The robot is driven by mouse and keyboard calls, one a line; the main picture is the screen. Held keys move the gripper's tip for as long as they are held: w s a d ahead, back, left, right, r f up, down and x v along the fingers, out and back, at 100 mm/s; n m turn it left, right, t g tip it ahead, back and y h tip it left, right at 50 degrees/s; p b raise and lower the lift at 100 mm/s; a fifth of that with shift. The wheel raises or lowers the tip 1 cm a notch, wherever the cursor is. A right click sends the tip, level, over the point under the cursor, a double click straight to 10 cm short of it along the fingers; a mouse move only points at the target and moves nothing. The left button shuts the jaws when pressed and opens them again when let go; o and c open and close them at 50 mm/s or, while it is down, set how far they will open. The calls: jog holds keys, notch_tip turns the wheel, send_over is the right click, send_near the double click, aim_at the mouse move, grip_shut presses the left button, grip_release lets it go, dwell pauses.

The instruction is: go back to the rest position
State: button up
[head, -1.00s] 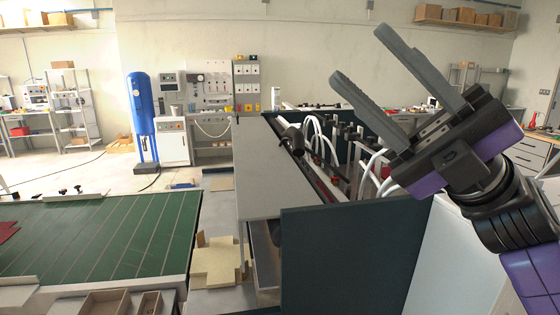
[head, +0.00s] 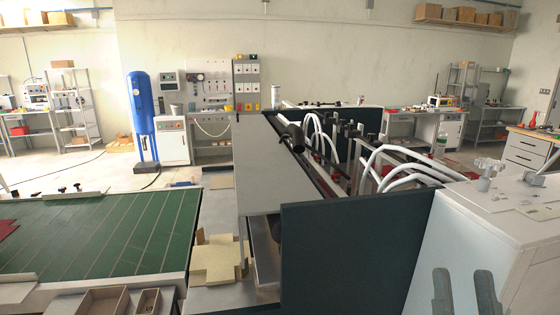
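Only the two grey fingers of my gripper (head: 465,285) show, at the bottom right edge of the head view. They point upward in front of the white machine cabinet. The fingertips are apart with a clear gap and nothing between them. The gripper's body and the rest of my arm are out of the frame.
The box-forming machine has a dark panel (head: 345,255), white hoses (head: 385,165) and a white cabinet (head: 500,215) at right. A green conveyor bed (head: 105,235) lies at left. Cardboard pieces (head: 215,262) lie between them. A blue tank (head: 142,110) stands at the back.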

jog(key=s+a+f+n+g+y+b, duration=0.1)
jog(key=s+f+g, duration=1)
jog(key=s+f, duration=1.5)
jog(key=a+y, duration=0.1)
jog(key=y, duration=0.1)
jog(key=shift+f+n+g+y, duration=0.3)
jog(key=shift+f+n+y, duration=0.05)
jog(key=shift+n+y, duration=0.05)
